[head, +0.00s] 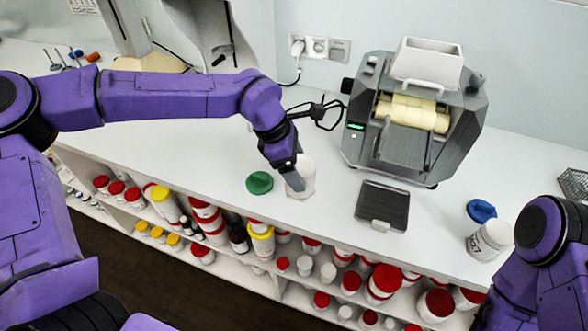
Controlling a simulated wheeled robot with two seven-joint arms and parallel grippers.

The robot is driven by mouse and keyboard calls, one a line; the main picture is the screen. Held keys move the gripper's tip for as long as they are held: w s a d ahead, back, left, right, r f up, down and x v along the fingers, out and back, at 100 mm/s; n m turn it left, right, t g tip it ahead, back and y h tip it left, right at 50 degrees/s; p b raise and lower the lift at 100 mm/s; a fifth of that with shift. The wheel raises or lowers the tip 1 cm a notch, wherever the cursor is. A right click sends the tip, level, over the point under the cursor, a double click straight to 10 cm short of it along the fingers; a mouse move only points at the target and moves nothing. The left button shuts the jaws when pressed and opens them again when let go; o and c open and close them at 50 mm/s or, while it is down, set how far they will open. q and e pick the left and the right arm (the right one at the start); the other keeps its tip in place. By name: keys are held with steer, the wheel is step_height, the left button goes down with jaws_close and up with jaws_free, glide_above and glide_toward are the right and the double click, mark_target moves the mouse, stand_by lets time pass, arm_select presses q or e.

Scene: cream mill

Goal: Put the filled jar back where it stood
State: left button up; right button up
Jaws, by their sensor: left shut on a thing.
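My left gripper (294,172) reaches down from the left and is shut on a whitish jar (304,181). The jar is upright on, or just above, the white bench, and its base is too small to tell which. The gripper partly covers the jar's left side, and its contents are not clear. A green lid (259,183) lies flat just left of it. Another white jar (488,241) with dark print stands tilted in the picture at the right, with a blue lid (481,210) behind it. My right arm shows at the lower right, but its gripper is out of view.
A grey mill (360,150) with cream rollers and a white hopper (428,62) stands at the back. A dark tray (383,203) lies in front of it. Shelves below the bench hold several red- and yellow-capped jars. The bench left of the green lid is mostly clear.

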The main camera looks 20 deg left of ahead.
arm_select(q)
steer(key=f, duration=0.1)
steer(key=w+a+f, duration=0.1)
steer(key=w+f+p, duration=0.1)
steer(key=shift+w+a, duration=0.1)
steer(key=shift+a, duration=0.15)
step_height(320, 180, down, 3)
steer(key=shift+r, duration=0.1)
steer(key=shift+f, duration=0.2)
steer(key=shift+f, duration=0.1)
steer(key=o, duration=1.1)
steer(key=shift+r, duration=0.25)
steer(key=b+v, duration=0.1)
steer(key=v, duration=1)
steer(key=shift+r+b, duration=0.35)
steer(key=shift+r, duration=0.05)
steer(key=shift+a, duration=0.15)
